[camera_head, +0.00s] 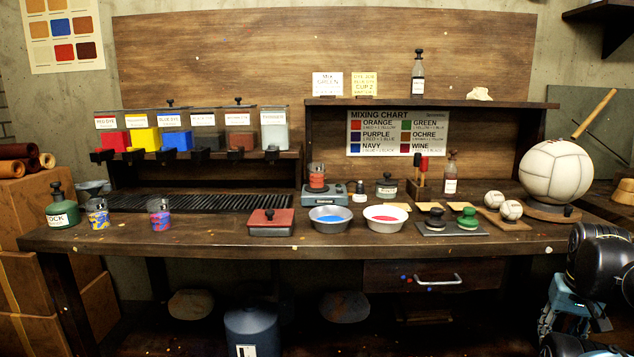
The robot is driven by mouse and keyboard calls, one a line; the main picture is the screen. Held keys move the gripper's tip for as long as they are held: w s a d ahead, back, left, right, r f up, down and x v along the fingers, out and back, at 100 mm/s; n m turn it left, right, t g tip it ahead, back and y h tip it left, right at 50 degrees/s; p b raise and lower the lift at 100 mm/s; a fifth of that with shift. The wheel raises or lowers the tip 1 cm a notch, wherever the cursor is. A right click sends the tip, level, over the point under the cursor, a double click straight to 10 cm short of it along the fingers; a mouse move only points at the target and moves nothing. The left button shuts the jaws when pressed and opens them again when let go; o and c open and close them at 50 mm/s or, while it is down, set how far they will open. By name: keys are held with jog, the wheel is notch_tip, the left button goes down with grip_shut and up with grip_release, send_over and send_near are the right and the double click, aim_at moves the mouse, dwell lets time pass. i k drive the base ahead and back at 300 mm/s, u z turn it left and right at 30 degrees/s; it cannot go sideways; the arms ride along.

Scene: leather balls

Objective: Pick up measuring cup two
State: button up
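Small clear cups with coloured paint marks stand on the bench. One cup (97,214), with blue and yellow marks, is at the far left beside the green bottle. Another cup (159,214), with pink and blue marks, stands to its right in front of the black grate. A third cup (317,177), with orange-red in it, sits on the scale (325,194). Their labels are too small to read, so I cannot tell which one is cup two.
A green bottle (62,207) stands left of the cups. A red-lidded box (270,222), a bowl of blue (329,218) and a bowl of red (384,217) line the front. Colour bins (175,139) hang above the grate (215,202). A large white ball (555,171) is at right.

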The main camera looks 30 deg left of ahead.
aim_at(316, 169)
jog(key=k, duration=1.1)
jog(key=u, duration=0.5)
jog(key=i, duration=1)
